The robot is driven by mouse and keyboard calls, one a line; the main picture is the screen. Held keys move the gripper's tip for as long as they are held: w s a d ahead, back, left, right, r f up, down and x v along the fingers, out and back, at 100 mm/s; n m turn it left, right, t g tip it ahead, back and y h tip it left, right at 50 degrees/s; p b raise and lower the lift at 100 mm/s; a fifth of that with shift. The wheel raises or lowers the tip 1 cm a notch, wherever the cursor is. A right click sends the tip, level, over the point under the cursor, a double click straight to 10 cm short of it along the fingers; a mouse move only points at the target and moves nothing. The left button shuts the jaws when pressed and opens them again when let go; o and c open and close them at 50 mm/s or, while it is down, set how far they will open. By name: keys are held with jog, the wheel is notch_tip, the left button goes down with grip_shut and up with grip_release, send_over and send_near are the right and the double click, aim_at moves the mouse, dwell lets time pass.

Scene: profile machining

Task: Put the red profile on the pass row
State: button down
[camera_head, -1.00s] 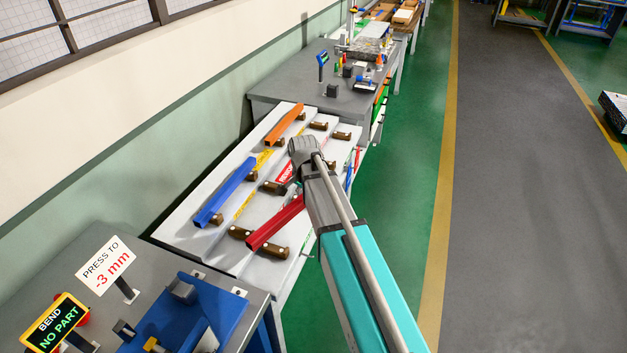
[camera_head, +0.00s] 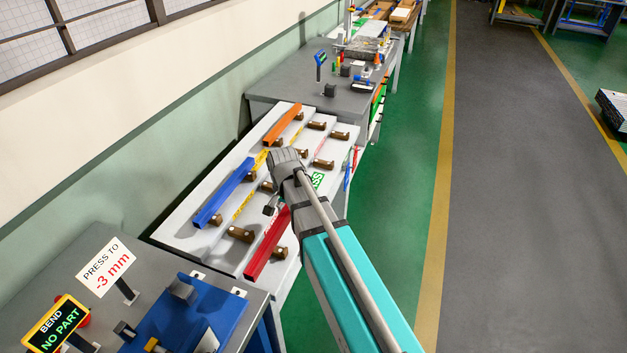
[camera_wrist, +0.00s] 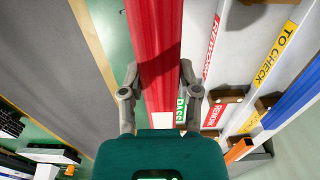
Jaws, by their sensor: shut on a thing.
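The red profile (camera_head: 267,245) is gripped by my gripper (camera_head: 273,206) over the near end of the stepped rack's front row. In the wrist view the red profile (camera_wrist: 154,55) runs lengthwise between the two fingers of my gripper (camera_wrist: 158,78), which are shut on it. The green pass label (camera_head: 317,180) shows on the front row beside my arm, and the pass label (camera_wrist: 181,108) is partly hidden by a finger in the wrist view. I cannot tell whether the profile touches its supports.
A blue profile (camera_head: 224,192) and an orange profile (camera_head: 283,122) lie on the back row. A yellow "to check" label (camera_wrist: 275,55) and red "rework" label (camera_wrist: 212,48) mark other rows. The blue press fixture (camera_head: 185,318) stands in front. A grey table (camera_head: 290,82) stands beyond.

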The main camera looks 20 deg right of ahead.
dwell(0.3)
jog(key=shift+w+d+f+b, duration=0.75)
jog(key=shift+w+f+b, duration=0.75)
jog(key=shift+w, duration=0.6)
jog(key=shift+w+d+f+b, duration=0.7)
jog(key=shift+w+f+b, duration=0.85)
jog(key=shift+w, duration=0.5)
jog(key=shift+w+d+f+b, duration=0.75)
jog(key=shift+w+f+b, duration=0.75)
jog(key=shift+w, duration=0.6)
jog(key=shift+w+d+f+b, duration=0.1)
jog(key=shift+w+f+b, duration=0.15)
jog(key=shift+f+b, duration=0.2)
jog(key=shift+w+f+b, duration=0.15)
jog(key=shift+f+b, duration=1.4)
